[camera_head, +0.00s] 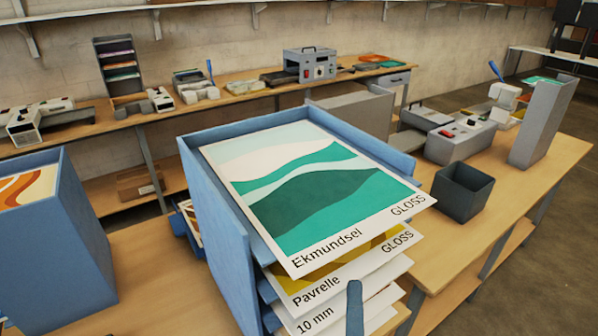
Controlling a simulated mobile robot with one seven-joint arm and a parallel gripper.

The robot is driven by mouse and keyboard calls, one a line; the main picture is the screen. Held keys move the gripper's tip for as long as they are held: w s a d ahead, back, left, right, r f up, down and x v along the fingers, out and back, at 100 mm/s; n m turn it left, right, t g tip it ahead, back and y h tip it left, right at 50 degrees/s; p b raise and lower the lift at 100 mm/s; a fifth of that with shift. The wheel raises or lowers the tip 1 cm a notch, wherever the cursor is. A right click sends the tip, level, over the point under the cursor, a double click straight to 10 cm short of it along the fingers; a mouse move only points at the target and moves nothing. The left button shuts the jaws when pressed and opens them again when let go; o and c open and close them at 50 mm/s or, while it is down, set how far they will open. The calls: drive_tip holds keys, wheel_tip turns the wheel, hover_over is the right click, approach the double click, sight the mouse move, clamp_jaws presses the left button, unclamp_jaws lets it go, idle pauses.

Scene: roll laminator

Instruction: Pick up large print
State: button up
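Prints lie in a blue tiered rack (215,215) in the foreground. The top print, labelled "Ekmundsel" and "GLOSS" (325,190), is a wide sheet with green and white wave shapes. It lies face up and its labelled front edge overhangs the rack. Below it a yellow print labelled "Pavrelle" and "GLOSS" (345,279) shows only its front strip. Lower still is a sheet marked "10 mm" (318,318), mostly hidden. Nothing in view is labelled as the large print. My gripper is not in view.
A blue box (60,245) holding an orange-patterned print stands at left. A dark open bin (462,190) and an upright grey holder (541,122) stand on the right table, with a grey machine (460,140) behind the bin. A back bench carries several devices.

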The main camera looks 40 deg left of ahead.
drive_tip(key=s, duration=0.1)
drive_tip(key=b, duration=0.5)
approach(350, 239)
drive_tip(key=x, duration=0.2)
drive_tip(key=shift+m, duration=0.4)
drive_tip(key=p+x, duration=0.3)
drive_tip(key=x, duration=0.4)
drive_tip(key=shift+w+a+p, duration=0.3)
drive_tip(key=shift+w+p, duration=0.05)
drive_tip(key=shift+w, duration=0.1)
drive_tip(key=shift+f, duration=0.1)
clamp_jaws()
